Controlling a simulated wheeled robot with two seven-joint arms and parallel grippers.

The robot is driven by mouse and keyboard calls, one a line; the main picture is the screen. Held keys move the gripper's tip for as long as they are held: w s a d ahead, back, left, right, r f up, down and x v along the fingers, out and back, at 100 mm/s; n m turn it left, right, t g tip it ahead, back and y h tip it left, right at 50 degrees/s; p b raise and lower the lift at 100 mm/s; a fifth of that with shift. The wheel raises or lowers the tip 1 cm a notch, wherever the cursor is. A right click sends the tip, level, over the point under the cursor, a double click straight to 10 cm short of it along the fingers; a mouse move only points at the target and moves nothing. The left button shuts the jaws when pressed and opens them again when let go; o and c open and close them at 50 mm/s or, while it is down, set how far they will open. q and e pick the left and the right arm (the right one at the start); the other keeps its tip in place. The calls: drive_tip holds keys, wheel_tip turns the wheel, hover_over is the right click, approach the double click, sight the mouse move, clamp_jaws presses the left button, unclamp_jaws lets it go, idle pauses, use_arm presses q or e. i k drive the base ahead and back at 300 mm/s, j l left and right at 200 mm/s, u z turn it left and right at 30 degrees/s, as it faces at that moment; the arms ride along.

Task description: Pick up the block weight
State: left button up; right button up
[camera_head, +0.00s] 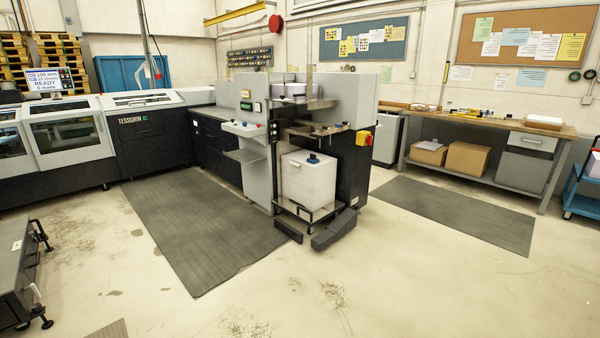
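A small dark block with a blue part (313,158), which looks like the block weight, sits on top of a tall white stack (308,182). The stack stands on a low metal platform (308,212) at the delivery end of the stitching machine, in the middle of the view. The block is small here, so its exact shape is hard to tell. Neither of my grippers is in view.
Dark mats lie left (205,230) and right (455,212) of the delivery end. A black wedge-shaped foot (334,230) juts out at the floor. A workbench (490,150) with boxes lines the right wall. A low dark unit (18,270) stands front left. The front floor is mostly clear.

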sight(312, 159)
drive_tip(key=i, duration=3)
drive_tip(key=z, duration=0.05)
